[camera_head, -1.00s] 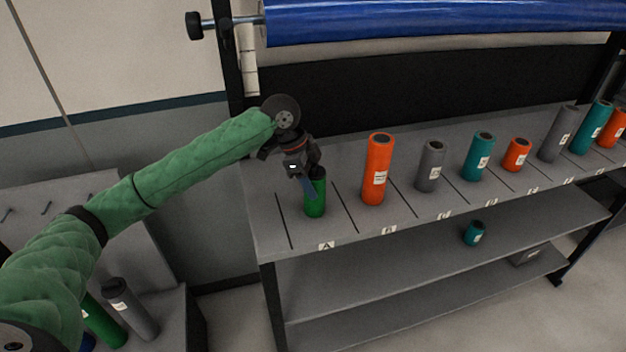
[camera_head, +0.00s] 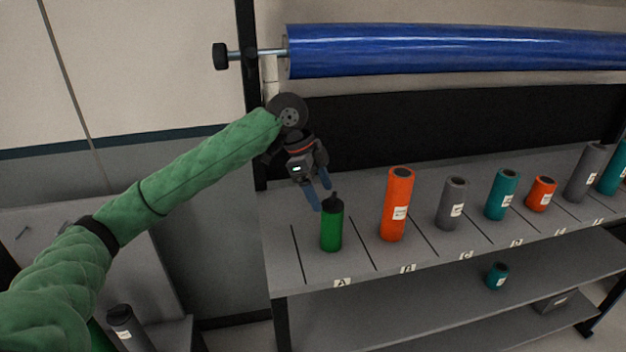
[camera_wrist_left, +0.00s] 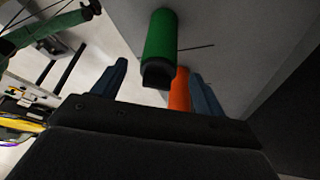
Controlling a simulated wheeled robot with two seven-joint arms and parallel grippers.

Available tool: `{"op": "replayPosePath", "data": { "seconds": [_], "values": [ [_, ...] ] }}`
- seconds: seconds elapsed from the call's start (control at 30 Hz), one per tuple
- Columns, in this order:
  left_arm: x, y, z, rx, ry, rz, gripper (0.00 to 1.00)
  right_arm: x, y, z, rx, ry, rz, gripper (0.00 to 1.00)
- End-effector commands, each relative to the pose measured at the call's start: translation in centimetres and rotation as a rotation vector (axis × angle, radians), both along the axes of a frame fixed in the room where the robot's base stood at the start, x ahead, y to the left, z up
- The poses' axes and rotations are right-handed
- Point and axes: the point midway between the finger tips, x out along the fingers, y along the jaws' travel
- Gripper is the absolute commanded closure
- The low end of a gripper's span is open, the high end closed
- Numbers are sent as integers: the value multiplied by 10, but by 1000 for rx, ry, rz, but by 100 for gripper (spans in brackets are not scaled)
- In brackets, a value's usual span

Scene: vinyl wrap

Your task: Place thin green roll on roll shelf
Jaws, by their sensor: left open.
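The thin green roll (camera_head: 331,229) stands upright on the top shelf (camera_head: 283,250) in the slot marked A. In the left wrist view the green roll (camera_wrist_left: 160,42) shows ahead, between the fingers in the picture and beyond their tips. My left gripper (camera_head: 320,196) is open and empty, just above and behind the roll's top; its blue fingers look clear of the roll. It also shows in the left wrist view (camera_wrist_left: 158,82). My right gripper does not show.
An orange roll (camera_head: 397,205) stands in slot B, right of the green one. Grey (camera_head: 451,204), teal (camera_head: 502,195) and other rolls follow to the right. A big blue roll (camera_head: 450,50) hangs on a bar above. A small teal roll (camera_head: 497,277) stands on the lower shelf.

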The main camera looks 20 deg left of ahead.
Motion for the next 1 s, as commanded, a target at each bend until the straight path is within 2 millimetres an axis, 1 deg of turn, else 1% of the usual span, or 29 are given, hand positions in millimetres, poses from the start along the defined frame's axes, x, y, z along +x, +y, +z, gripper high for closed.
{"op": "replayPosePath", "data": {
  "seconds": [0.2,0.4,0.57,1.0],
  "values": [
    [0,12,27,-1,-3,0,28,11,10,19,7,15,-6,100],
    [-1,17,42,0,-1,0,28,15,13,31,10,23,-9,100],
    [-1,18,45,-1,0,0,28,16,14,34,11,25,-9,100],
    [-1,18,45,0,0,0,28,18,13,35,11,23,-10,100]
  ]
}}
